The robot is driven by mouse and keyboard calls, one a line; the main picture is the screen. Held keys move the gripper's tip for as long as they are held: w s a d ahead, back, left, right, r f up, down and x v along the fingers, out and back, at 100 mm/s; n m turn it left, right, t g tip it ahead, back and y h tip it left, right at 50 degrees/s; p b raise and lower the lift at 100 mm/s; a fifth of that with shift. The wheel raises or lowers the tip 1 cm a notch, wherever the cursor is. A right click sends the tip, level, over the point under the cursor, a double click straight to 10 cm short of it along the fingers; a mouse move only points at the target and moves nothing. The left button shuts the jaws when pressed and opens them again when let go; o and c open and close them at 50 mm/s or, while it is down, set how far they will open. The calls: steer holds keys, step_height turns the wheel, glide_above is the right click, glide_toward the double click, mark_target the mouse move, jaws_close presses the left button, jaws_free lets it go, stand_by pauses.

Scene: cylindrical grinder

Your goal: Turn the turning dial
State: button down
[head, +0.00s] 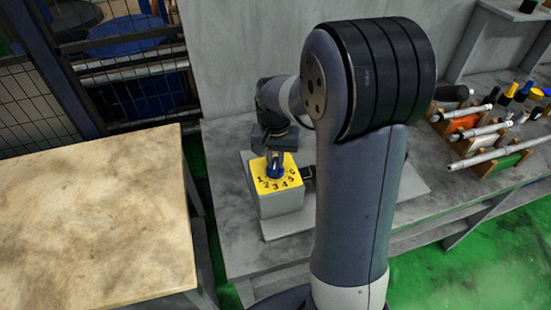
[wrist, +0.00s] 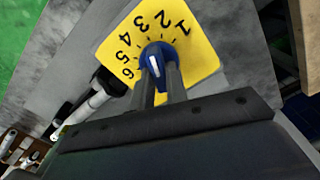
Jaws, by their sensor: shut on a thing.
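The turning dial is a round blue knob with a white pointer line on a yellow plate numbered 1 to 6. In the head view the dial (head: 275,168) sits on top of a grey box (head: 281,205), partly hidden by my wrist. In the wrist view the dial (wrist: 154,62) is in the middle of the yellow plate (wrist: 190,60). My gripper (wrist: 160,75) is shut on the dial, with a finger on each side of it. The white line points roughly away from my wrist, between the numbers 2 and 3.
The box stands on a grey workbench (head: 225,240). A beige table (head: 90,220) is at the left, with a narrow gap between. Racks with rods and coloured-handled tools (head: 480,130) stand at the right. A grey wall panel (head: 240,50) rises behind.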

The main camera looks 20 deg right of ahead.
mark_target(275, 161)
steer(key=shift+n, duration=0.6)
steer(key=c, duration=1.4)
jaws_free()
steer(key=shift+r, duration=0.1)
step_height(275, 161, up, 11)
steer(key=shift+b, duration=0.3)
steer(key=shift+f, duration=0.2)
